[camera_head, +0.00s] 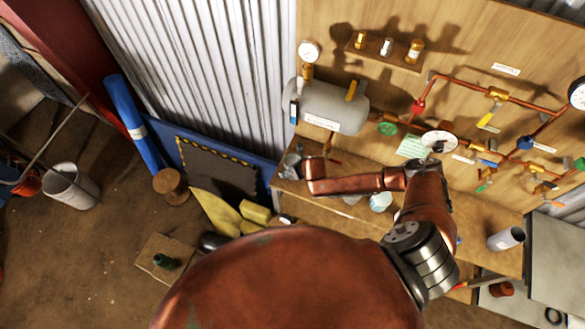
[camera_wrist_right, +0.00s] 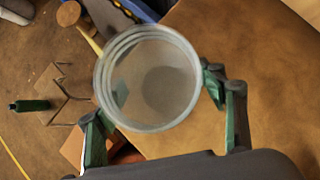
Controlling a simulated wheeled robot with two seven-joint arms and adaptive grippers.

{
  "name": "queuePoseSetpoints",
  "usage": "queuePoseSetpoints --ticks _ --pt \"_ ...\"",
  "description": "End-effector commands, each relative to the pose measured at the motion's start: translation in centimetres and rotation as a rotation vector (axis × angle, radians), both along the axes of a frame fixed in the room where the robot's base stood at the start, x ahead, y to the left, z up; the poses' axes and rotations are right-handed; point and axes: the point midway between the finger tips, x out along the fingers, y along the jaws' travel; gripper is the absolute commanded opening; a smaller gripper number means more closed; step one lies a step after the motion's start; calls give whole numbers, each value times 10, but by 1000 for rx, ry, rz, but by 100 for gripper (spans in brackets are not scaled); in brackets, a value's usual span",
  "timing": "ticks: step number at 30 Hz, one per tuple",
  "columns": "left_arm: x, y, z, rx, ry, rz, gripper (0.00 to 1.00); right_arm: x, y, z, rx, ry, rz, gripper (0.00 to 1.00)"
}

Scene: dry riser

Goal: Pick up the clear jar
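The clear jar (camera_wrist_right: 150,80) shows in the right wrist view with its round rim facing the camera. My right gripper (camera_wrist_right: 165,100) has green fingers on both sides of the jar, and they appear to press on its wall. Part of the left-hand finger is hidden behind the glass. In the head view the clear jar (camera_head: 292,163) is small at the left end of the wooden bench (camera_head: 470,248), beside the end of my copper-coloured right arm. Whether the jar's base touches the bench is unclear. My left gripper is not in view.
A grey tank (camera_head: 333,107) and copper pipes with valves are on the wooden wall behind the bench. A white container (camera_head: 380,202) and a grey cylinder (camera_head: 505,239) stand on the bench.

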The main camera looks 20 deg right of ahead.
Motion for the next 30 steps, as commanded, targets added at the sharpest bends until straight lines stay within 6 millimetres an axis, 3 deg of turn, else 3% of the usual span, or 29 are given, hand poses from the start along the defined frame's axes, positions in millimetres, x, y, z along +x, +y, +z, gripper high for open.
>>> queuePoseSetpoints --ticks 7,17,30 --pt "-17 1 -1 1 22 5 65 0 0 0 0 0 0 46" --pt "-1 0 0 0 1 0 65 -1 0 0 -1 1 -1 23" --pt "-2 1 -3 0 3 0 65 1 -1 9 -1 -2 0 22"
